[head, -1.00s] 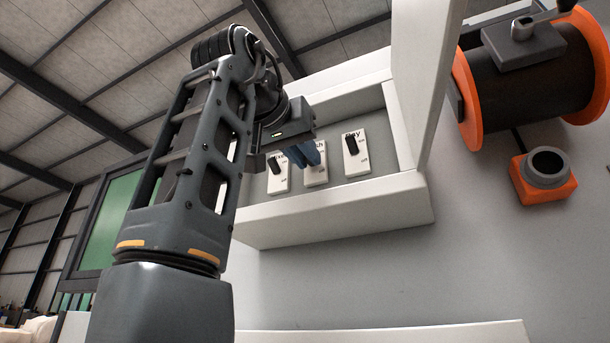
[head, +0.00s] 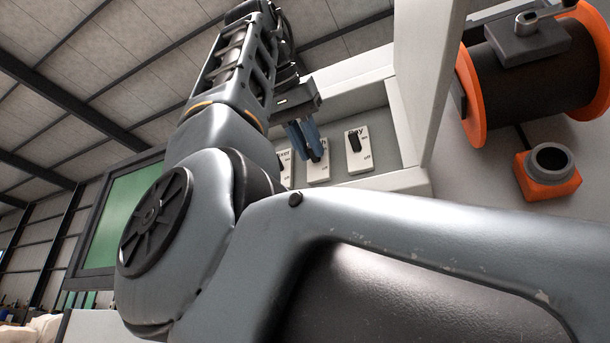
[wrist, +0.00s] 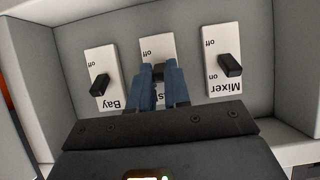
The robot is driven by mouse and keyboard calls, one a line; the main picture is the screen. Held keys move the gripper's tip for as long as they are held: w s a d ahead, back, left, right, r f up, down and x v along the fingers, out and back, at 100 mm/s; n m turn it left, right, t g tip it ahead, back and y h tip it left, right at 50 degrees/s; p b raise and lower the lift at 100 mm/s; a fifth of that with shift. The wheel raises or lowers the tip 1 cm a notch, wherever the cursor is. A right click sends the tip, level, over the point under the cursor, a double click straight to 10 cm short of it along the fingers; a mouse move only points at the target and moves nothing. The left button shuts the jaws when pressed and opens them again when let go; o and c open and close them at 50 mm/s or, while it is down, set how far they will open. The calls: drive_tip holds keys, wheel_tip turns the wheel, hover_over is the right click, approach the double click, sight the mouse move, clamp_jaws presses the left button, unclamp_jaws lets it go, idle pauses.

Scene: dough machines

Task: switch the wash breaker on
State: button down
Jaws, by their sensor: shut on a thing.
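The wash breaker (head: 318,172) is the middle of a row of white switch plates inside an open box, its label mostly covered. In the wrist view the row appears upside down, and the wash plate (wrist: 155,45) has "off" at its top end. My gripper (head: 311,155) reaches into the box with its blue fingers at this plate. In the wrist view my gripper (wrist: 159,75) is shut on the dark wash lever (wrist: 158,72), one finger each side. The fingers hide much of the lever, so its exact position is hard to tell.
The Bay breaker (wrist: 98,85) and Mixer breaker (wrist: 229,65) sit close on either side of the fingers. The box has raised white walls and an open door (head: 425,75). An orange-flanged drum (head: 530,70) and an orange block (head: 548,175) are to the right.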

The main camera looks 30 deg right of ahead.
drive_tip(key=c, duration=1.1)
unclamp_jaws()
drive_tip(key=shift+b+v, duration=0.3)
drive_tip(key=shift+v, duration=3.7)
drive_tip(key=shift+a+f, duration=0.1)
drive_tip(key=shift+f, duration=0.05)
drive_tip(key=shift+w, duration=0.1)
